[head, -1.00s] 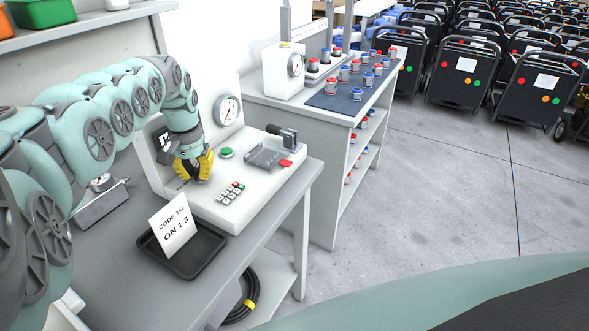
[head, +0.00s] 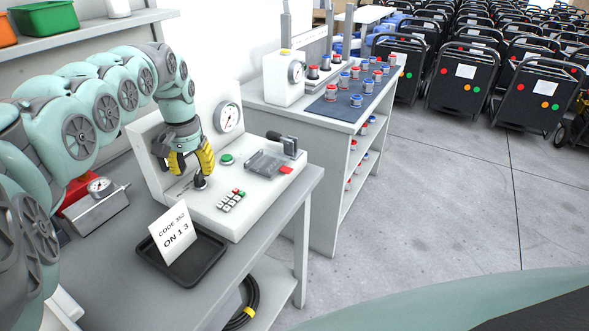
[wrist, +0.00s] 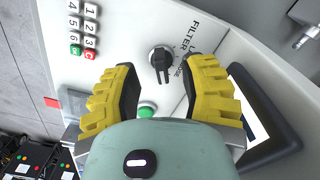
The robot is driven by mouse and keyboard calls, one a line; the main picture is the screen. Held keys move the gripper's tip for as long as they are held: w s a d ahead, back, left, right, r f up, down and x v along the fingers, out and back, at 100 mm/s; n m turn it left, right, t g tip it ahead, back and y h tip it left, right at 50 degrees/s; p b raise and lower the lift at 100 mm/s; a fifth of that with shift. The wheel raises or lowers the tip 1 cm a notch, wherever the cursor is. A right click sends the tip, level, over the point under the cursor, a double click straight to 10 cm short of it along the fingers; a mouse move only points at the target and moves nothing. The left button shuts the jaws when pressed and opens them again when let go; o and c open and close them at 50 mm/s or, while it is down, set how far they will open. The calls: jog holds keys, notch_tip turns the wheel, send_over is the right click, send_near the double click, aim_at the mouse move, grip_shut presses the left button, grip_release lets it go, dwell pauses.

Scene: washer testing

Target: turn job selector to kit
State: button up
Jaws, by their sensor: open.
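The job selector is a black knob (wrist: 162,62) on the white test panel, with printing around it. I can read "FILTER"; the other labels are partly hidden, and I cannot make out "kit". In the head view the knob (head: 200,182) stands just below my fingertips. My gripper (wrist: 163,72) is open, its two yellow-padded fingers on either side of the knob with gaps on both sides. In the head view my gripper (head: 191,169) points down over the panel (head: 240,205). The knob's pointer direction is unclear.
A green button (head: 227,159) and a keypad (head: 231,200) sit close to the knob. A dial gauge (head: 228,117) rises behind. A clamp fixture (head: 268,163) is at right.

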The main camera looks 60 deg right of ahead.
aim_at(196, 177)
notch_tip(196, 177, up, 9)
jog(key=shift+f, duration=0.2)
dwell(0.5)
